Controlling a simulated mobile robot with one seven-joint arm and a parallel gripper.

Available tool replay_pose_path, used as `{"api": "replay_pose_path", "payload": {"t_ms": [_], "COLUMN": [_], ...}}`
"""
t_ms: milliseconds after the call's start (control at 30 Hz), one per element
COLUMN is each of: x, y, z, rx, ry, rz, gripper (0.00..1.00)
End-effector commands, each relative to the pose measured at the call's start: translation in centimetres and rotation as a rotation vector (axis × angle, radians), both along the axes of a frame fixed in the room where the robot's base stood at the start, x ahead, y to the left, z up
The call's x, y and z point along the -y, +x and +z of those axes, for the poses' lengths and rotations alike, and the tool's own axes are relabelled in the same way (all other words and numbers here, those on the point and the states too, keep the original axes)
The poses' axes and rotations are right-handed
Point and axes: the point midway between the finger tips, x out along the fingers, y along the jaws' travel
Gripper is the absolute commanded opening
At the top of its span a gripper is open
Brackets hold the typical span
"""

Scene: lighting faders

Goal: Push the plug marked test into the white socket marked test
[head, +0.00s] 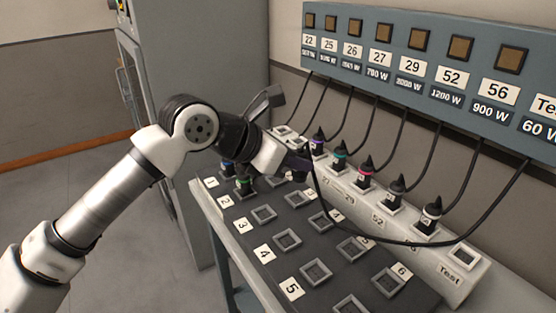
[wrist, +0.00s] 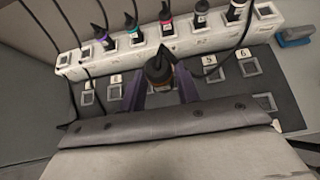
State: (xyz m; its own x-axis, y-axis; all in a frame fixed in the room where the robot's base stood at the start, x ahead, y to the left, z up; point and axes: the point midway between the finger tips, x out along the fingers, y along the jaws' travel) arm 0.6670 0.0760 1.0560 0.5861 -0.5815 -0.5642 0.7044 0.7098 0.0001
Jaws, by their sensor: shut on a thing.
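My gripper (head: 299,166) has purple fingers and hangs over the dark numbered board, near the white socket strip. In the wrist view my gripper (wrist: 164,88) is shut on a black plug (wrist: 159,67), which stands upright between the fingers. The plug's mark cannot be read. A long black cable runs from the gripper to the Test label (head: 545,105) on the wall panel. The white socket marked Test (head: 463,253) is empty, at the near right end of the strip. It also shows empty in the wrist view (wrist: 265,11), up and right of the held plug.
Several plugs with coloured bands, such as a pink one (head: 366,172), stand in the white strip (head: 480,275) between gripper and Test socket. Their cables rise to the wall panel (head: 400,18). The dark board (head: 325,235) has mostly empty sockets. A blue object (wrist: 294,34) lies at right.

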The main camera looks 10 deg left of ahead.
Motion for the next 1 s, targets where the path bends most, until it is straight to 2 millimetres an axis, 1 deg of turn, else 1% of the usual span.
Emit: {"api": "replay_pose_path", "payload": {"t_ms": [67, 1000], "x": [0.9, 10.1], "y": [-0.2, -2.1], "z": [-0.3, -0.2], "rx": [0.001, 0.002], "ry": [0.003, 0.003], "rz": [-0.003, -0.002], "gripper": [0.05, 0.05]}}
